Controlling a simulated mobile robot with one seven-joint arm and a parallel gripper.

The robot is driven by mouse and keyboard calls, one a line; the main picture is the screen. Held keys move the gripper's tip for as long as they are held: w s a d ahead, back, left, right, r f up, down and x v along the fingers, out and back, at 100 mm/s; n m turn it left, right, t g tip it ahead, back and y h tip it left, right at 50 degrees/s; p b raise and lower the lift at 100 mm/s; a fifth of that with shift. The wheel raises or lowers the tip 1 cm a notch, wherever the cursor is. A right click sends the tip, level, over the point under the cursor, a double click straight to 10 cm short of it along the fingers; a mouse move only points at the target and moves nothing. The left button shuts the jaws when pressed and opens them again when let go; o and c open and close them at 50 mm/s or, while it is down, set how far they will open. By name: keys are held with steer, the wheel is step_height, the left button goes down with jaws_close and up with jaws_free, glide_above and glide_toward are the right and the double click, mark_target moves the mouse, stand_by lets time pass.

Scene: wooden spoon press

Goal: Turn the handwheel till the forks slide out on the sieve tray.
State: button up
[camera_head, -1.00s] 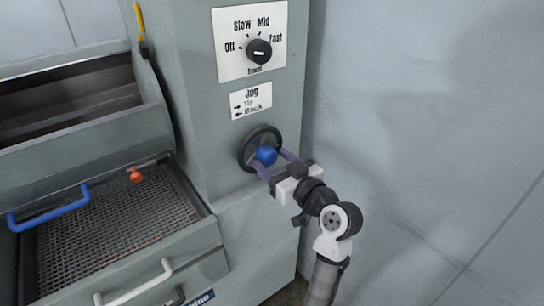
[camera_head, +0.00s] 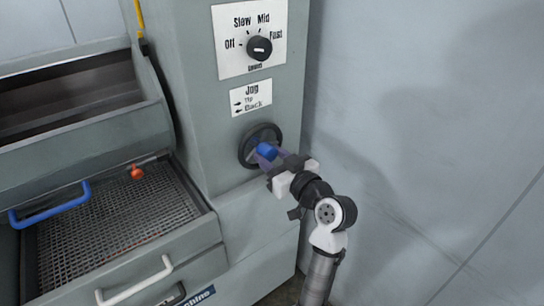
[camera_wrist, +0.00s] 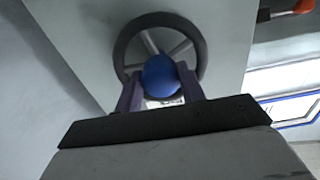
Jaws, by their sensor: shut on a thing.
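The dark handwheel (camera_head: 247,149) stands on the grey machine front, below the Jog label. Its blue knob (camera_head: 266,150) is between the fingers of my gripper (camera_head: 267,154), which are shut on it. In the wrist view the knob (camera_wrist: 160,76) sits between the two purple fingers (camera_wrist: 161,90), in front of the lower part of the spoked wheel (camera_wrist: 121,48). The sieve tray (camera_head: 110,228) is at lower left, a mesh in a grey frame. I see no forks on its visible mesh.
A speed dial (camera_head: 259,48) and a Jog label (camera_head: 251,97) are above the wheel. A blue handle (camera_head: 50,207) and a white handle (camera_head: 135,284) are by the tray. A bare wall (camera_head: 430,130) is at right.

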steer(key=m+p, duration=0.2)
steer(key=m, duration=0.1)
steer(key=shift+r+m, duration=0.15)
steer(key=shift+m, duration=0.25)
steer(key=m+p, duration=0.3)
steer(key=m, duration=0.1)
steer(key=m+p, duration=0.4)
steer(key=m, duration=0.1)
steer(key=shift+r, duration=0.1)
steer(key=shift+m+p, duration=1.3)
steer(key=shift+m, duration=0.4)
steer(key=shift+f, duration=0.2)
steer(key=o, duration=1)
